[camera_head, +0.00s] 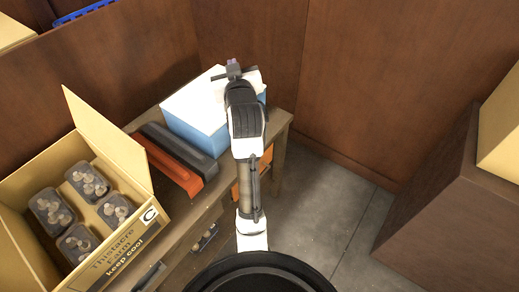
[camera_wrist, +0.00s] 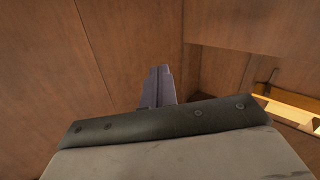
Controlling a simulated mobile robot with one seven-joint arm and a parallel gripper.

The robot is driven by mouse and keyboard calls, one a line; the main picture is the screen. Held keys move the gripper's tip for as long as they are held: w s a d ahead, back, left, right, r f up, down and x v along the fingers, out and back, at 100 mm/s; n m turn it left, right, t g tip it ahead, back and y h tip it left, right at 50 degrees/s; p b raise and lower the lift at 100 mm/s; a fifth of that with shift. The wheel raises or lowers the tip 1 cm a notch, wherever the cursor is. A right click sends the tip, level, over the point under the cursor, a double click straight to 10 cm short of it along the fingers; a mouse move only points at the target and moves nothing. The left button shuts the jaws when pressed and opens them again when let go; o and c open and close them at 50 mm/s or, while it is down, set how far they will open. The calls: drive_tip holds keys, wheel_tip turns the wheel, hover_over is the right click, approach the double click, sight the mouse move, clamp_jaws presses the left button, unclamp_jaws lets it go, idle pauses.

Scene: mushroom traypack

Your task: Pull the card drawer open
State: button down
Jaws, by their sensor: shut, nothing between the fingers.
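My gripper (camera_head: 233,63) is shut and empty, above the back of the white-topped blue box on the wooden bench. The bench front (camera_head: 178,258) is partly visible at the lower middle, with a dark bar (camera_head: 150,277) and an opening holding small items (camera_head: 205,238). I cannot tell which part is the card drawer. My arm and base hide some of the bench's front and right side. My gripper is far from that front and touches nothing there.
An open carton (camera_head: 135,163) with several mushroom trays stands at left. Orange and dark grey bars (camera_head: 180,150) lie between it and the blue box (camera_head: 196,124). An orange thing (camera_head: 264,160) shows under the bench's right end. Grey floor (camera_head: 315,200) is clear; a brown block (camera_head: 440,215) stands at right.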

drive_tip(key=w+d+f+g, duration=0.1)
drive_tip(key=d+f+g, duration=0.2)
drive_tip(key=d+f, duration=0.55)
drive_tip(key=s+d+f+n+g+y, duration=0.25)
drive_tip(key=s+f+g, duration=0.2)
drive_tip(key=f, duration=0.75)
drive_tip(key=s+d+f+n+g+y, duration=0.1)
drive_tip(key=s+f+n+g, duration=0.4)
drive_tip(key=f, duration=0.8)
drive_tip(key=shift+m+t, duration=0.35)
drive_tip(key=x, duration=0.3)
drive_tip(key=p+x, duration=0.1)
drive_tip(key=x, duration=0.2)
drive_tip(key=p+x, duration=0.1)
drive_tip(key=x, duration=0.2)
drive_tip(key=shift+s+a+f, duration=0.1)
drive_tip(key=shift+s+a, duration=0.1)
drive_tip(key=shift+a, duration=0.1)
drive_tip(key=shift+s, duration=0.1)
